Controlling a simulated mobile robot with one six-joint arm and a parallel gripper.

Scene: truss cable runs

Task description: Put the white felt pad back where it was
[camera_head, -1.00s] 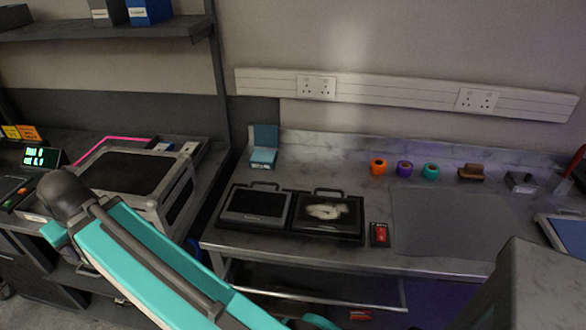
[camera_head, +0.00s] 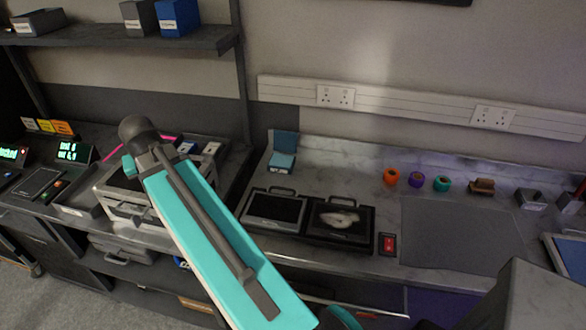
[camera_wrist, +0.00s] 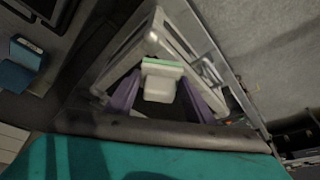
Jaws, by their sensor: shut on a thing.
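My gripper (camera_wrist: 160,86) shows in the wrist view as two purple fingers, shut on a small white piece (camera_wrist: 159,88) with a pale green strip along its top edge. The piece looks like the white felt pad, though its material is not clear. It is held over a pale grey frame (camera_wrist: 108,75); I cannot tell whether they touch. In the head view the grey frame (camera_head: 118,203) stands on the left bench, and my teal arm hides the gripper and the piece.
Two black cases (camera_head: 275,209) lie side by side on the marble bench, the right one (camera_head: 320,236) with a pale item on it. Orange, purple and teal rolls (camera_head: 390,176) stand behind a bare grey mat (camera_head: 452,235). A red-faced switch (camera_head: 388,244) lies between. A shelf (camera_head: 120,38) overhangs the left bench.

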